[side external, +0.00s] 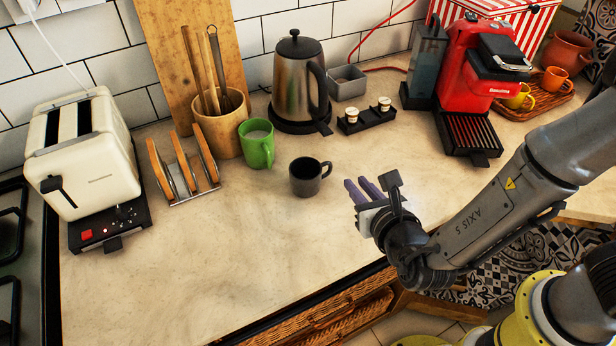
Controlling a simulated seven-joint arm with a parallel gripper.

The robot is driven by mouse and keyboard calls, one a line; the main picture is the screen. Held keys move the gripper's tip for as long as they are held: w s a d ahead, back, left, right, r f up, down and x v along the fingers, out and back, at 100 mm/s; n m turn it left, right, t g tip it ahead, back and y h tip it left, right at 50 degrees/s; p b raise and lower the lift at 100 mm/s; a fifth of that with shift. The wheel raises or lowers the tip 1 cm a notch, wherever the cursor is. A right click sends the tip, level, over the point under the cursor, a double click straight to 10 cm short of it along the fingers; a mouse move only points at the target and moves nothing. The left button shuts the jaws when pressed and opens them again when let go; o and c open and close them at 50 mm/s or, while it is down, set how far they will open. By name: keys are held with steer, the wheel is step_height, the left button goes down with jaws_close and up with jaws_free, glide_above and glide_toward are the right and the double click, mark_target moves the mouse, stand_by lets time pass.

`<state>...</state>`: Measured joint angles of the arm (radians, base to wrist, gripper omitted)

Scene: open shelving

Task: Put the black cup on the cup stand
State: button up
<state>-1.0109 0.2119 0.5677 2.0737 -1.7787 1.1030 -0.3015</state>
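The black cup (306,177) stands upright on the counter near the middle, with its handle pointing right. My gripper (363,189) is to the right of the cup and apart from it, pointing left. Its two purple fingers show a gap with nothing between them. No separate thing is plainly a cup stand. The red coffee machine (470,65) at the right has a black slatted drip tray (467,131) in front, with nothing on it. A wooden tray (542,106) beside the machine bears a yellow cup (519,98) and an orange cup (556,80).
A green mug (257,145) stands close behind and left of the black cup. Behind are a utensil pot (218,132), a kettle (299,75) and a black holder (366,117). A toast rack (182,172) and toaster (85,155) are left. The front counter is clear.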

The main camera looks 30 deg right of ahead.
mark_target(331, 167)
steer(key=shift+s+a+f, duration=0.2)
steer(key=shift+s+a, duration=0.05)
steer(key=shift+a, duration=0.25)
steer(key=shift+w+f, duration=0.1)
steer(key=shift+w, duration=0.1)
steer(key=x, duration=1.3)
steer(key=shift+a+f, duration=0.25)
jaws_close()
stand_by(0.4)
